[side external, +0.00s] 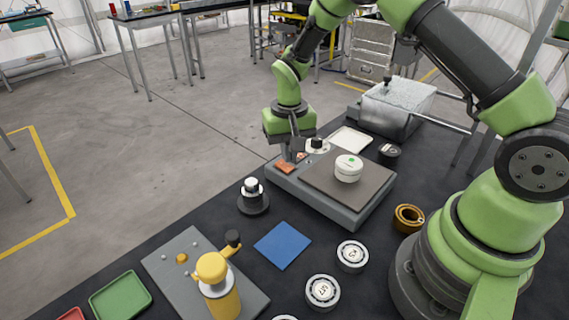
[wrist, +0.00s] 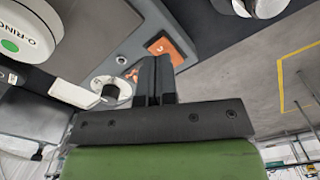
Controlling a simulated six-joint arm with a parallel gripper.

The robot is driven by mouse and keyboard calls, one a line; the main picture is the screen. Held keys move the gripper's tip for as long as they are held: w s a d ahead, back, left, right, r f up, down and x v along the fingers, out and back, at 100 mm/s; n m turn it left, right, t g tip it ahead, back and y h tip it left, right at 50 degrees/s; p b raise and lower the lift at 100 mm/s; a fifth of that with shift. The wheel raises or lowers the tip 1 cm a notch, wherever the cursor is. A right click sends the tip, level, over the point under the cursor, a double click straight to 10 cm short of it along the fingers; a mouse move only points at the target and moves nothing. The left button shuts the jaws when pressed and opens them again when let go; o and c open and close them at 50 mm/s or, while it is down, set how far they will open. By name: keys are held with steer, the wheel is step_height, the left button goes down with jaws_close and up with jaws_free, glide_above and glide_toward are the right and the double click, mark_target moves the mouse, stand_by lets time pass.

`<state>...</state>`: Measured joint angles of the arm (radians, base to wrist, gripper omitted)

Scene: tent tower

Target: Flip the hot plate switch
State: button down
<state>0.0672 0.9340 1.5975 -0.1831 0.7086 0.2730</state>
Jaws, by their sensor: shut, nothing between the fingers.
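The hot plate (side external: 330,200) is a grey box with a dark square top, in the middle of the black table. Its orange rocker switch (side external: 285,167) is on the near left end of the panel and also shows in the wrist view (wrist: 167,48), just past my fingertips. A dial knob (side external: 317,145) is on the same panel, left of the fingers in the wrist view. My gripper (side external: 289,156) is shut and empty, pointing down at the switch. The fingers hide part of the switch edge, and I cannot tell whether they touch it.
A white round O-RING container (side external: 348,168) sits on the hot plate's top. A black-and-white fixture (side external: 253,196) stands left of it, and a blue square (side external: 283,245) lies in front. A metal box (side external: 396,108) is behind. Bearings (side external: 352,256) and a brass ring (side external: 409,218) are nearer.

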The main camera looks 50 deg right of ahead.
steer(key=shift+r, duration=2.4)
step_height(320, 180, up, 14)
steer(key=t, duration=0.3)
glide_above(288, 168)
steer(key=s+a, duration=0.2)
steer(key=s, duration=0.5)
steer(key=s+a+r+n+t+y, duration=0.1)
steer(key=s+r+t, duration=0.1)
steer(key=s, duration=0.5)
steer(key=s+a+r+n+t+y, duration=0.1)
steer(key=s+a+r+t, duration=0.1)
steer(key=s, duration=0.5)
steer(key=shift+s+r, duration=0.2)
steer(key=shift+r, duration=0.65)
